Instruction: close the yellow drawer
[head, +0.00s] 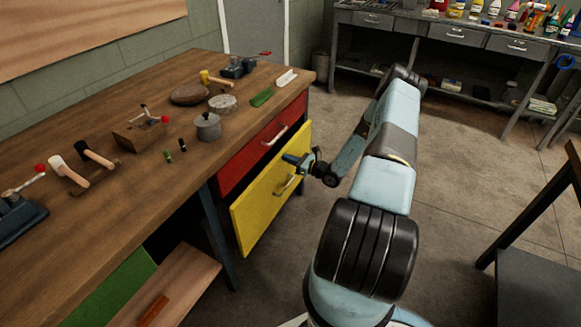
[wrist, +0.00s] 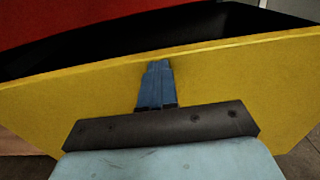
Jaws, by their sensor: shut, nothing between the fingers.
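The yellow drawer (head: 262,205) is in the workbench, below the red drawer (head: 250,150). It stands partly open: in the wrist view a dark gap shows behind the top edge of its yellow front (wrist: 230,75). A metal handle (head: 287,186) is on the front. My gripper (head: 290,158) is at the upper part of the yellow front, above the handle. In the wrist view its blue fingers (wrist: 156,75) are together, with tips near the top edge of the front. They hold nothing. I cannot tell whether they touch it.
The wooden workbench top (head: 105,200) carries a grey pot (head: 208,127), mallets and other tools. A lower shelf (head: 170,285) is at the front left.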

